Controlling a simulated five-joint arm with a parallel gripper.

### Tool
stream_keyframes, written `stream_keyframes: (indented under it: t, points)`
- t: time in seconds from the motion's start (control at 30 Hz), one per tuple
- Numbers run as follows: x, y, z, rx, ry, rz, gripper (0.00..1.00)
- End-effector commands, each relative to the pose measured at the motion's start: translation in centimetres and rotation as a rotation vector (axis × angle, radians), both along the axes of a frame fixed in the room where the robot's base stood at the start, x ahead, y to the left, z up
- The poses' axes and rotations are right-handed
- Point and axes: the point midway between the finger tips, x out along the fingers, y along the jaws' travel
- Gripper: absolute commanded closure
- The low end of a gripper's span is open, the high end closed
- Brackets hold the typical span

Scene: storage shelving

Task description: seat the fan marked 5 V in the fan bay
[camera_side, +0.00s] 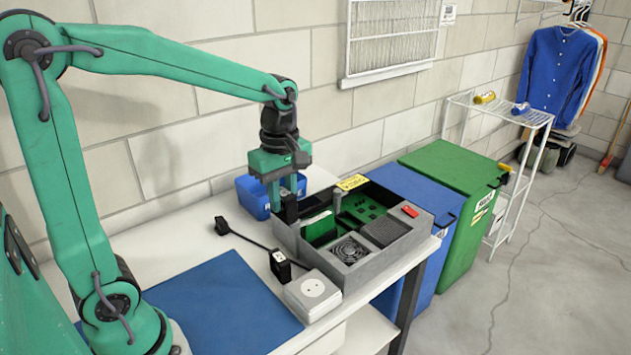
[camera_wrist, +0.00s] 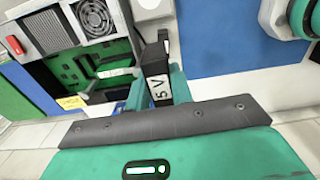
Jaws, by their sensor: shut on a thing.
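My gripper (camera_side: 286,196) is shut on a dark, slim block, the fan marked 5 V (camera_side: 291,209). In the wrist view my gripper (camera_wrist: 157,88) has the fan (camera_wrist: 156,66) between its fingers, with the white "5 V" lettering (camera_wrist: 158,88) facing the camera. The fan is at the back left end of an open grey case (camera_side: 372,268); I cannot tell whether it touches the case. A round fan grille (camera_side: 348,250) sits in the case's front compartment and also shows in the wrist view (camera_wrist: 93,15). I cannot tell which opening is the fan bay.
The case holds a green board (camera_side: 362,208), a pale-topped card (camera_side: 318,221), a dark ribbed block (camera_side: 384,231) and a red part (camera_side: 410,211). A blue bin (camera_side: 252,199) stands behind my gripper.

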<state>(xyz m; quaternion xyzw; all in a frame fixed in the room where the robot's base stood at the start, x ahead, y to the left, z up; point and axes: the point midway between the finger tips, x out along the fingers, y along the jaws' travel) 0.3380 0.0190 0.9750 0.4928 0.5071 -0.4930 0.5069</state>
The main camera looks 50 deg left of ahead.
Motion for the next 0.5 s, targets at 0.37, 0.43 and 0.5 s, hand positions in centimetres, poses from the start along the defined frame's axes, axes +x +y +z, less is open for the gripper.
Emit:
stream_keyframes:
  t: [0.37, 0.43, 0.5]
  points:
    - [6.9, -1.5, 0.7, 0.0, 0.0, -0.011, 1.0]
    - [8.3, -1.9, 0.7, 0.0, 0.001, -0.013, 1.0]
    - [9.8, -2.3, 0.7, 0.0, 0.0, -0.016, 1.0]
